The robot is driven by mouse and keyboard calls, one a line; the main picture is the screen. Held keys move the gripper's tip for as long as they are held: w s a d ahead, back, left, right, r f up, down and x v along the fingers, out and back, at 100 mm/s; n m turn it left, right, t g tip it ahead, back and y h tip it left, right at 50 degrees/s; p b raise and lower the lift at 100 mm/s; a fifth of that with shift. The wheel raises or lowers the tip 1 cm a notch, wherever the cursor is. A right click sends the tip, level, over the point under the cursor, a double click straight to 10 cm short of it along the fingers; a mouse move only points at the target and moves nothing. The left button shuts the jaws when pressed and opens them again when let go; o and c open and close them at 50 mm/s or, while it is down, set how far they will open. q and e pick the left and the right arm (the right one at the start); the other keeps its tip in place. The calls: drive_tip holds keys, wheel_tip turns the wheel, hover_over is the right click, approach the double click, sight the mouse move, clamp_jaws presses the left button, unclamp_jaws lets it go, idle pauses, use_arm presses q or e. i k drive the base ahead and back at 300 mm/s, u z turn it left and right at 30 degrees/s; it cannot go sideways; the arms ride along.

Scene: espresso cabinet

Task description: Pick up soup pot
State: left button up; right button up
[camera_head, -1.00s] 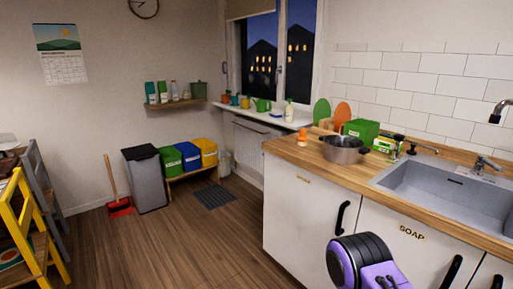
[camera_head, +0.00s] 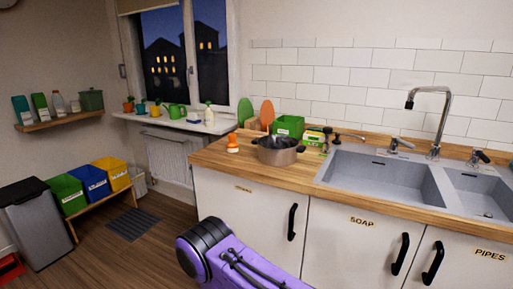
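The soup pot (camera_head: 278,153) is a grey-brown metal pot standing upright on the wooden counter, left of the sink. Its inside looks dark, and I cannot tell what is in it. A purple and black arm link of mine shows at the bottom of the view, in front of the cabinet doors and below the counter. Neither of my grippers is in the picture, and nothing is touching the pot.
An orange-topped item (camera_head: 232,143) stands just left of the pot. A green box (camera_head: 289,126) and green and orange boards are behind it. The grey double sink (camera_head: 385,176) with a tall faucet (camera_head: 439,120) lies to the right. Cabinet doors with black handles (camera_head: 292,222) front the counter.

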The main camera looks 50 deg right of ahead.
sight(275, 150)
drive_tip(key=i, duration=3.55)
drive_tip(key=z, duration=4.3)
